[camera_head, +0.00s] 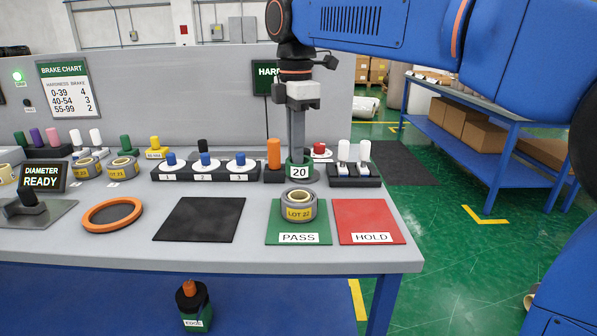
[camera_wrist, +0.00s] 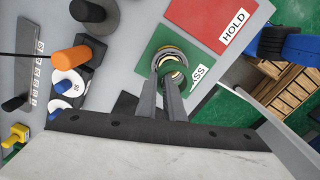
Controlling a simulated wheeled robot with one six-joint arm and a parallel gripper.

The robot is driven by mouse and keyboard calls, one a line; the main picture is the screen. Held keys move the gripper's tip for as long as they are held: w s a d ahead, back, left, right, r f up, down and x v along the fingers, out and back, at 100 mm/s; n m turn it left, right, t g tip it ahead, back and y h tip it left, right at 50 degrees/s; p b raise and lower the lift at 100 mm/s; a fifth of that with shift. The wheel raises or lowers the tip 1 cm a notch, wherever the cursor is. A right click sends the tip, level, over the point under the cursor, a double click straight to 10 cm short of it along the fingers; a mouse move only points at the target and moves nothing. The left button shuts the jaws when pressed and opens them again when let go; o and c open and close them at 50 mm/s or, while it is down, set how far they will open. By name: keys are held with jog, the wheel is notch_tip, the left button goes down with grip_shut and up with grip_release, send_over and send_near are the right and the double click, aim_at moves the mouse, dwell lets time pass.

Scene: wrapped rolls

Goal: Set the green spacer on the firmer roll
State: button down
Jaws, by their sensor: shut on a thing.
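My gripper (camera_head: 297,154) is shut on the green spacer (camera_head: 299,171), a short ring with a white "20" label. The gripper points down and holds it just above the roll marked "LOT 22" (camera_head: 299,207), apart from it. That roll sits on the green PASS mat (camera_head: 278,233). The wrist view shows the fingers (camera_wrist: 170,80) on the green spacer (camera_wrist: 166,68) over the roll, which they partly hide. Other yellow-labelled rolls (camera_head: 123,168) (camera_head: 87,170) lie at the left of the bench. Firmness cannot be seen from the rolls themselves.
The red HOLD mat (camera_head: 371,215) is bare at the right. A black mat (camera_head: 201,219) and an orange-rimmed ring (camera_head: 112,215) lie left. Behind are a black rack of blue-knobbed pieces (camera_head: 205,170), an orange cylinder (camera_head: 273,154) and a white-topped switch block (camera_head: 354,176). A DIAMETER READY display (camera_head: 43,178) stands left.

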aim_at(295, 171)
jog(key=shift+f, duration=2.35)
jog(key=shift+f, duration=0.5)
jog(key=c, duration=1.9)
grip_release()
jog(key=shift+o, duration=0.2)
jog(key=shift+r, duration=0.1)
notch_tip(295, 171, up, 13)
jog(key=shift+f, duration=0.1)
